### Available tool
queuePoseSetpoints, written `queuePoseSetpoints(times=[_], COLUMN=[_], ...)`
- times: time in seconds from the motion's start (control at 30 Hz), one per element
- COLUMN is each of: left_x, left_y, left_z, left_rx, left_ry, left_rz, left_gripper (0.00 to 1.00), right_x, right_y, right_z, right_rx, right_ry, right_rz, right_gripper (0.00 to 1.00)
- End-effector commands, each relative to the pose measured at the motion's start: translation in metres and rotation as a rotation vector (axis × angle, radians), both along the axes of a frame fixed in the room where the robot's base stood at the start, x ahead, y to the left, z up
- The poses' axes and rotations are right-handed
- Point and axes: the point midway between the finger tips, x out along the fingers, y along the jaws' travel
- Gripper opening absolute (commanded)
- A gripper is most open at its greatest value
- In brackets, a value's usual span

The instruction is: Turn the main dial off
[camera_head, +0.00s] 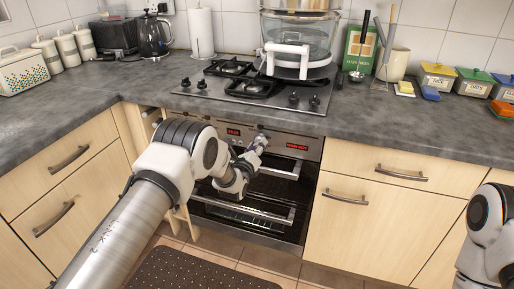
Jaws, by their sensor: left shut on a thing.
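The oven (305,175) is built into the counter, with a control panel across its top and two lit red displays. My left arm reaches in from the left, and my left gripper (259,144) is at the panel between the displays. It is shut on the dial there, which is mostly hidden by the fingers. I cannot read the dial's setting. My right arm shows at the right edge, but its gripper is out of view.
The hob (225,85) with small knobs lies on the worktop above the oven. A glass steamer (300,40) stands on it. A kettle (153,38) is at the back left. Oven handles stick out below the panel. A dark mat (200,273) lies on the floor.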

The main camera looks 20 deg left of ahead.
Motion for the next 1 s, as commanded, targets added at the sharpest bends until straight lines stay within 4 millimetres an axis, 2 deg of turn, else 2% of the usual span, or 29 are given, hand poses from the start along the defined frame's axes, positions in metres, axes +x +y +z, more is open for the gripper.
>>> queuePoseSetpoints(times=[1.0], left_x=[0.000], left_y=[0.000], left_z=[-0.002], left_rx=[-0.910], left_ry=[0.030], left_rz=[0.001], left_gripper=[0.04], right_x=[0.000], right_y=[0.000], right_z=[-0.041], right_rx=[0.000], right_ry=[0.000], right_rz=[0.000], right_gripper=[0.50])
